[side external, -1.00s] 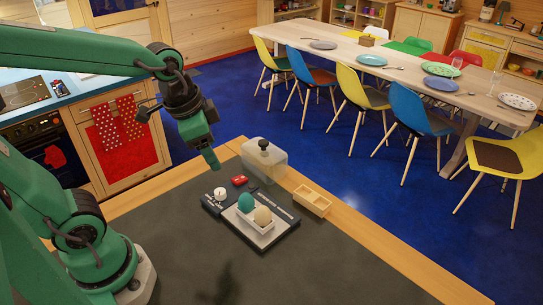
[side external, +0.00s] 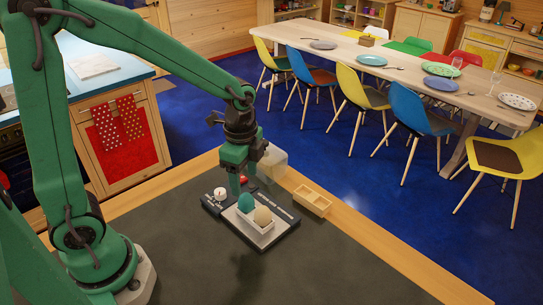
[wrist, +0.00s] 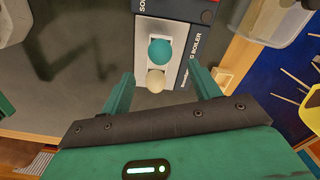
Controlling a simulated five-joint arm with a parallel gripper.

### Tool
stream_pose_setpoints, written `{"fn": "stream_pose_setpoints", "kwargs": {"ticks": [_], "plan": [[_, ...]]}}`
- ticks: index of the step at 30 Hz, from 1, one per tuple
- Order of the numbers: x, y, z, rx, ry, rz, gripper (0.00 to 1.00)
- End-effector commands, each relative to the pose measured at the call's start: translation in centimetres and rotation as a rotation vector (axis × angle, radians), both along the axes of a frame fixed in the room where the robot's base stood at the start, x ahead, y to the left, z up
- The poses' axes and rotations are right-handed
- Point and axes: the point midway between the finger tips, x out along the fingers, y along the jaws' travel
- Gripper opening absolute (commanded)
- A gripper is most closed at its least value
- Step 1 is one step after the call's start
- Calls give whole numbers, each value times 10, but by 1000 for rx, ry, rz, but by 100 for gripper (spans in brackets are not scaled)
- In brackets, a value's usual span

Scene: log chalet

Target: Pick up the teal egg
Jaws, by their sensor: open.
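The teal egg (side external: 245,202) sits upright in a small white holder (side external: 247,226) on a dark board with lettering. A cream egg (side external: 262,216) sits beside it in the same holder. My gripper (side external: 239,189) is above and just behind the teal egg, pointing down. In the wrist view the teal egg (wrist: 160,51) lies just beyond the fingertips, while the cream egg (wrist: 156,81) shows between the two fingers. My gripper (wrist: 161,76) is open with nothing held. I cannot tell its exact height over the eggs.
A clear container (side external: 273,164) stands close behind my gripper. A small wooden divided box (side external: 312,201) is to the right. A white round dial (side external: 220,193) and a red item (side external: 243,180) are by the board. The dark countertop (side external: 300,270) in front is clear.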

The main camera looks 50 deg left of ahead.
Motion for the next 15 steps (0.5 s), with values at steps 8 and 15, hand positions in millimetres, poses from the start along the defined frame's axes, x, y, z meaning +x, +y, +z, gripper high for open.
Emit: {"fn": "stream_pose_setpoints", "kwargs": {"ticks": [8,15], "plan": [[0,0,-17,0,2,2,62],[0,0,-26,0,1,3,62]]}}
